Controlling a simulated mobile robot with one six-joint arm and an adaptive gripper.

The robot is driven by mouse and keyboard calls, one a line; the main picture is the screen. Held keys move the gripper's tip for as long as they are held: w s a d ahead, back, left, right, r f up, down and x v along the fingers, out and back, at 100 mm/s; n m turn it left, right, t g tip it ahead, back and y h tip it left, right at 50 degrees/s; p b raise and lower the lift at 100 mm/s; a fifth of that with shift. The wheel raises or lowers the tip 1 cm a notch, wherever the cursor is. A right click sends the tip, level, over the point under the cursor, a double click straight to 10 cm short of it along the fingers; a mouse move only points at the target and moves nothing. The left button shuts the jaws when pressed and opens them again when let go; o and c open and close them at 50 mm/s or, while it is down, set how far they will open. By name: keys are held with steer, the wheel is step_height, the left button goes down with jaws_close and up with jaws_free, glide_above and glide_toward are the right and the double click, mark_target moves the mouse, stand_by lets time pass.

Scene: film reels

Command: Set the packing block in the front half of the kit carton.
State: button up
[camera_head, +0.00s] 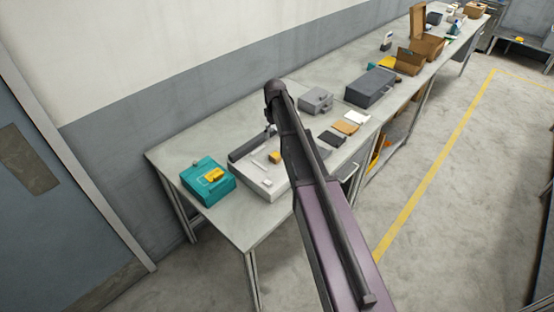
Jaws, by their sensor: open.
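My arm rises from the bottom right to a dark joint above the bench. A small dark part at its far end, seemingly my gripper (270,130), shows above the grey tray, mostly hidden by the arm. I see nothing held in it. A small yellow block (275,157) and a small white block (267,183) are at the tray; I cannot tell whether either is the packing block. Open brown cartons, one nearer (408,67) and one farther (427,50), stand far along the bench. I cannot tell which is the kit carton, and their insides are unclear.
A teal case (208,186) with a yellow item on top stands left of the grey tray (250,188). A grey box (316,101), a dark grey case (371,88) and flat pads (345,127) lie farther along the bench (180,150).

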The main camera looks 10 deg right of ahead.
mark_target(276, 154)
steer(key=shift+f+b, duration=3.4)
steer(key=shift+f, duration=0.25)
steer(key=shift+f, duration=0.15)
steer(key=shift+s+f+b, duration=0.15)
steer(key=shift+f+b, duration=2.3)
steer(key=shift+b, duration=0.15)
jaws_close()
